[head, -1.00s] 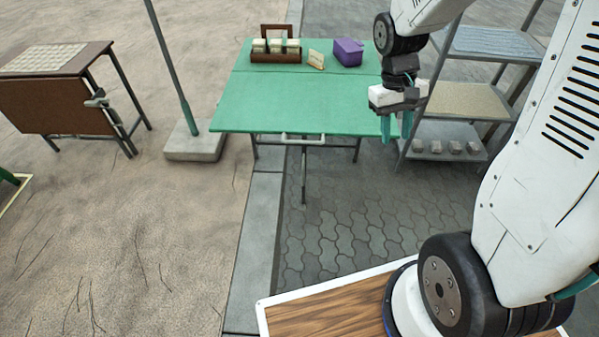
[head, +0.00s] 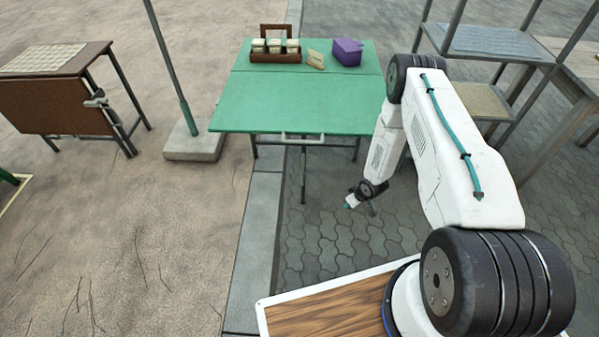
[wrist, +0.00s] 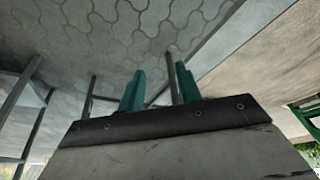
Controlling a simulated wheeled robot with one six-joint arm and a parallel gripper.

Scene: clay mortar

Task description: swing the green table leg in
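The green table (head: 290,105) stands ahead, with a pale handle bar (head: 300,137) along its near edge. Its thin grey middle leg (head: 304,175) stands out under the near half, reaching the ground. My gripper (head: 355,200) is low, right of that leg and below the tabletop, with a gap between them in the head view. In the wrist view my gripper (wrist: 159,90) shows two teal fingers held apart. A dark post (wrist: 173,78) shows beyond and between them, seemingly a table leg. I cannot tell its distance, and nothing appears gripped.
A caddy of jars (head: 275,52), a small card (head: 316,60) and a purple box (head: 347,51) stand on the table's far half. A pole on a concrete base (head: 194,141) is to the left. Grey shelving (head: 488,41) stands right. Paving before the table is clear.

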